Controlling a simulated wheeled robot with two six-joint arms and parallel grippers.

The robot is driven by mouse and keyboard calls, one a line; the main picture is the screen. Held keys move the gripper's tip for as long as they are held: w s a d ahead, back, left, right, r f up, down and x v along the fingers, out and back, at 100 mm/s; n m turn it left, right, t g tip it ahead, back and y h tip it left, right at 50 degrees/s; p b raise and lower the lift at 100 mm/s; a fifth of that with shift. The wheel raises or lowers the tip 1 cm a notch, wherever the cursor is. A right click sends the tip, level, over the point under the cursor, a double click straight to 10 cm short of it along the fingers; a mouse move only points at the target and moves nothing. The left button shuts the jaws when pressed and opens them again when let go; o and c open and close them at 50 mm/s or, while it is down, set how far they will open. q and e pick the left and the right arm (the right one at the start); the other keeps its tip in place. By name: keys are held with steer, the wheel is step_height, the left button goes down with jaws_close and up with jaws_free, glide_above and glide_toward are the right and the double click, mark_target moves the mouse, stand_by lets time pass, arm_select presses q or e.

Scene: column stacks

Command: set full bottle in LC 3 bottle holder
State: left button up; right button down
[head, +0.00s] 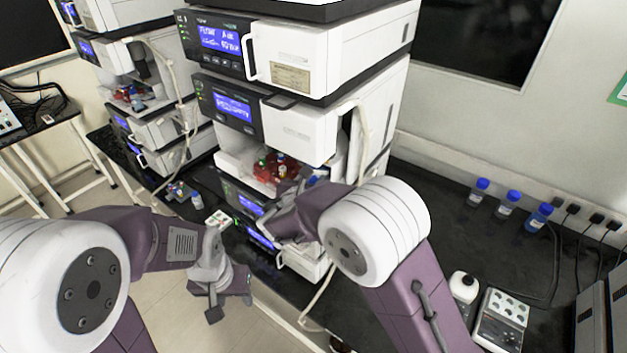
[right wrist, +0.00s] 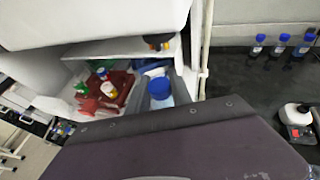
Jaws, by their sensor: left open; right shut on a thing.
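A blue-capped bottle (right wrist: 158,90) shows in the right wrist view, upright just beyond the gripper's purple edge, at the opening of the near column stack. In the head view only its blue cap (head: 312,181) shows beside my right gripper (head: 292,188). That gripper is shut on the bottle; its fingers are mostly hidden. A red holder (head: 268,174) with several small bottles sits in the bay to the left; it also shows in the right wrist view (right wrist: 118,84). A blue surface lies behind the held bottle. My left gripper (head: 230,306) is open and empty, low in front of the stack.
Several blue-capped bottles, one of them here (head: 507,203), stand on the black bench by the wall. A white flask (head: 463,286) and a small device (head: 502,318) are at the lower right. Another stack (head: 150,90) stands at left. A pale tube hangs beside the bay.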

steer(key=c, duration=1.1)
jaws_free()
